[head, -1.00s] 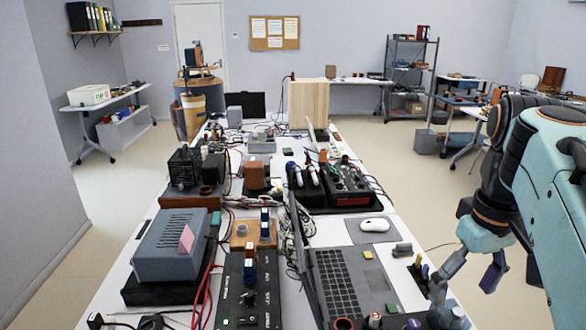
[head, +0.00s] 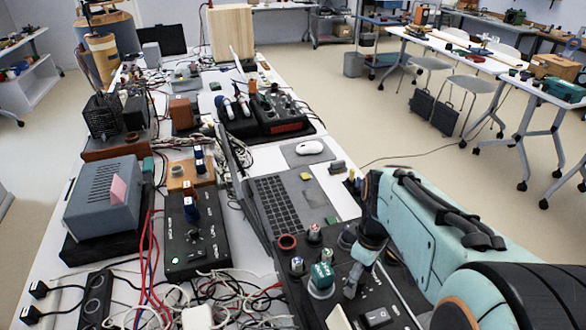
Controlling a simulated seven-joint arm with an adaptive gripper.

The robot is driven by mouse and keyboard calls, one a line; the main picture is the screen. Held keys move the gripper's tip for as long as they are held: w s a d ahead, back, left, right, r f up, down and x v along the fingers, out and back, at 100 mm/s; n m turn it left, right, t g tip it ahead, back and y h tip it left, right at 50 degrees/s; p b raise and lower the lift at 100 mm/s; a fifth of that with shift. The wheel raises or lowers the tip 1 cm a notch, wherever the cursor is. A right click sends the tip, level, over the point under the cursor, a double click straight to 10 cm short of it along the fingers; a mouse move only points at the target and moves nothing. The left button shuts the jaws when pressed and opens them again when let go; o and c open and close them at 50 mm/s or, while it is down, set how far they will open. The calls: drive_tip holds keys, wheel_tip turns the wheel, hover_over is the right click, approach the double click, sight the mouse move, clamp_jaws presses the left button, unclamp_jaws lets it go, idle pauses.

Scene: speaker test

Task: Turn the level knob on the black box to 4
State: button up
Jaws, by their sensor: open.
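A black box (head: 187,258) with blue-capped parts, small switches and a green light lies left of the laptop. A second black control panel (head: 385,285) lies at the front right, with several knobs, among them a large teal knob (head: 321,279) and smaller grey knobs with coloured caps. The lettering is too small to read, so I cannot tell which knob is the level knob or its setting. My gripper (head: 350,264) is open over this panel, just right of the teal knob, with nothing seen between its fingers. My arm hides the panel's right part.
An open laptop (head: 280,203) and a white mouse (head: 309,147) lie behind the panel. Loose cables and a power strip (head: 95,298) crowd the front left. A grey device (head: 103,212) stands at left. Open floor lies right of the bench.

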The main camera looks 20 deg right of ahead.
clamp_jaws()
drive_tip(key=shift+m, duration=0.3)
drive_tip(key=m, duration=0.4)
drive_tip(key=shift+m, duration=2)
unclamp_jaws()
